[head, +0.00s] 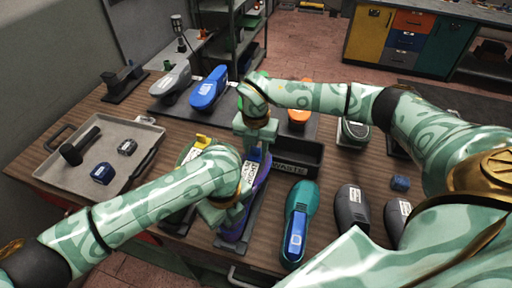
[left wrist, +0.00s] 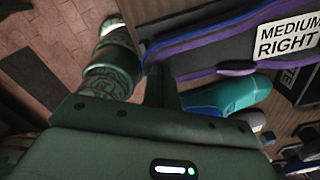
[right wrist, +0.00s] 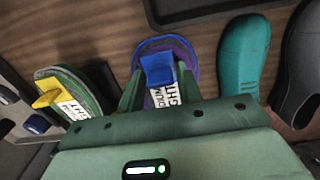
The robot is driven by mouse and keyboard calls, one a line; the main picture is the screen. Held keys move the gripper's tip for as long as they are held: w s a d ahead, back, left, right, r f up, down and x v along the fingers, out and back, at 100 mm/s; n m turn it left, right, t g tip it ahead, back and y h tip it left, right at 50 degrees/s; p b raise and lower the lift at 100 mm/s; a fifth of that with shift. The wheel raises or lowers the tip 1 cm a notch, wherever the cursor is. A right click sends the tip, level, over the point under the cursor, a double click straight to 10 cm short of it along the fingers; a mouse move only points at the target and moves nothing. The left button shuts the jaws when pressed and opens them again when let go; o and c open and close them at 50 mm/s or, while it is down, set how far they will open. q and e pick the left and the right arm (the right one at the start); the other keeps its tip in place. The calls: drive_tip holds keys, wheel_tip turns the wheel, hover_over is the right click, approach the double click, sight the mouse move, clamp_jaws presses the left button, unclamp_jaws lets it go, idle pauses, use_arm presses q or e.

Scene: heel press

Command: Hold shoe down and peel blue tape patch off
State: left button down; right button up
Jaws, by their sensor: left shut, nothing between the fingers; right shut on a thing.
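The purple shoe (head: 262,172) lies on the bench, partly hidden by my arms. Its purple edge and a "MEDIUM RIGHT" label show in the left wrist view (left wrist: 225,36). The blue tape patch (right wrist: 157,69) is at the shoe's far end, above the label, in the right wrist view. My right gripper (right wrist: 159,85) has its fingers on either side of the patch and is shut on it. My left gripper (left wrist: 160,88) is shut and empty beside the shoe's edge. I cannot tell whether it touches the shoe.
A second shoe with yellow tape (right wrist: 47,98) lies left of the purple one. A dark waste bin (head: 298,158) stands behind to the right. A teal shoe (head: 300,205) and dark shoes (head: 351,207) lie to the right. A grey tray (head: 100,150) with tools is at left.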

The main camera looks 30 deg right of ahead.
use_arm(q)
drive_tip(key=shift+a+f, duration=0.1)
drive_tip(key=shift+f, duration=0.05)
drive_tip(key=shift+s+f, duration=0.1)
use_arm(e)
drive_tip(key=shift+r, duration=3.75)
